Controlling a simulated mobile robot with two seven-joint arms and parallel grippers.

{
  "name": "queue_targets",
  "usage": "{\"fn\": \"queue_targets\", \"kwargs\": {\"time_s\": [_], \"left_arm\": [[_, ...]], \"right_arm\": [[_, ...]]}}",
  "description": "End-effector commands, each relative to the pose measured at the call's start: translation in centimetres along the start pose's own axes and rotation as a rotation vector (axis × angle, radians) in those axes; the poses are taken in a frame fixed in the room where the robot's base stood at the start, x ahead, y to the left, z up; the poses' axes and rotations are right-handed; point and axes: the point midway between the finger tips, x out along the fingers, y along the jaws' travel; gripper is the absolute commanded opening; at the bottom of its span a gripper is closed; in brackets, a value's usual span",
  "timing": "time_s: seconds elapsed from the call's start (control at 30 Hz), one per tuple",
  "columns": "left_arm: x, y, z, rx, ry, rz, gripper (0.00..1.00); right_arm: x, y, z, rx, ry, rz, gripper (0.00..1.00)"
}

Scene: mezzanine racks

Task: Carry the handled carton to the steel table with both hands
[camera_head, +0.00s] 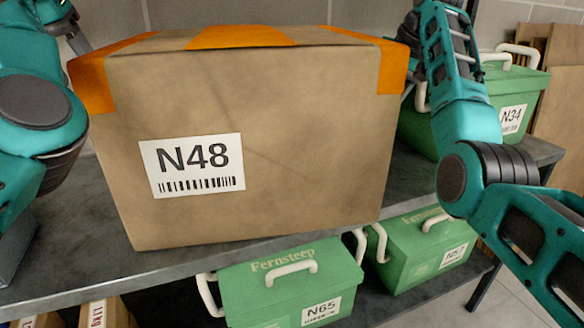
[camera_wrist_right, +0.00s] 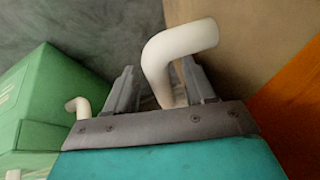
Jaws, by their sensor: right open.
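The handled carton (camera_head: 270,125) is a large brown box with orange corner tape and an N48 label. It rests on the upper dark shelf, near the front edge. In the right wrist view, a white handle (camera_wrist_right: 180,45) stands out beside the carton's brown side (camera_wrist_right: 248,45). My right gripper (camera_wrist_right: 160,88) is open, with the handle between its two fingers. In the head view the right gripper's fingers are hidden. My left gripper (camera_head: 75,36) is at the carton's far left corner, only partly seen, so its jaws cannot be judged. The steel table is not clearly in view.
The dark shelf (camera_head: 70,235) has a green N34 box (camera_head: 510,90) right of the carton. Green boxes N65 (camera_head: 275,290) and another green one (camera_head: 420,250) sit on the level below. Cartons (camera_head: 95,312) stand lower left. A grey wall is behind.

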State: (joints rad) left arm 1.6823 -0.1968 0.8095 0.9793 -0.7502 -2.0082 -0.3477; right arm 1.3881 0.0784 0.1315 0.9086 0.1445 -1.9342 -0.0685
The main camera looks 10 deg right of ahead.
Motion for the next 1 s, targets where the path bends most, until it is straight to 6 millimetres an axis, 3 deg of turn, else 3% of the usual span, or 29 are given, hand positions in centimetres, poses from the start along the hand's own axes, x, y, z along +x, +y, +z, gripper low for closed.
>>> {"fn": "queue_targets", "kwargs": {"time_s": [0.1, 0.47, 0.7, 1.0], "left_arm": [[0.0, 0.0, 0.0, 0.000, 0.000, 0.000, 0.54], [0.0, 0.0, 0.0, -0.001, 0.001, 0.000, 0.54], [0.0, 0.0, 0.0, -0.001, 0.001, 0.000, 0.54], [0.0, 0.0, 0.0, -0.001, 0.001, 0.000, 0.54]], "right_arm": [[-3.0, 0.1, -0.1, 0.001, 0.006, 0.002, 0.54], [-5.3, 0.2, 0.0, 0.001, 0.001, 0.006, 0.54], [-8.7, 0.1, -0.1, 0.000, 0.003, 0.004, 0.54], [-9.8, 0.1, 0.0, 0.001, 0.000, 0.001, 0.54]]}}
